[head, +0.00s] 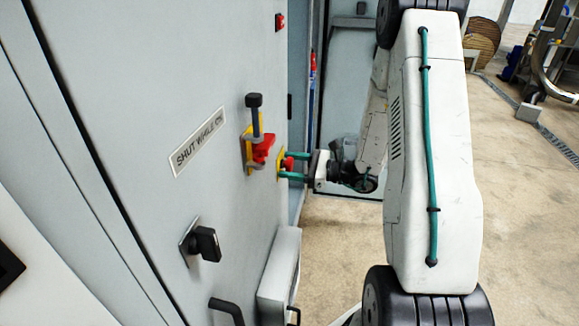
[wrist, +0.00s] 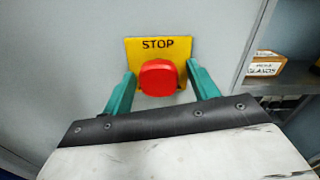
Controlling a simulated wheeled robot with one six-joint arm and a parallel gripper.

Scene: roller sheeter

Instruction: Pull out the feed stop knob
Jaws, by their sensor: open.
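The feed stop knob (wrist: 158,77) is a red mushroom-shaped button on a yellow plate marked STOP (wrist: 189,50), fixed to a grey cabinet panel. In the head view the red knob (head: 288,163) shows partly, beside my gripper. My gripper (wrist: 160,92) is open, with one green finger on each side of the knob. In the head view my gripper (head: 291,165) reaches the panel from the right. I cannot tell whether the fingers touch the knob.
Left of the knob is a red and yellow switch with a black-capped pin (head: 256,125). A black handle (head: 206,243) and a grey box (head: 281,275) are lower on the panel. A small red button (head: 280,22) is higher up. Open floor (head: 335,240) lies right of the cabinet.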

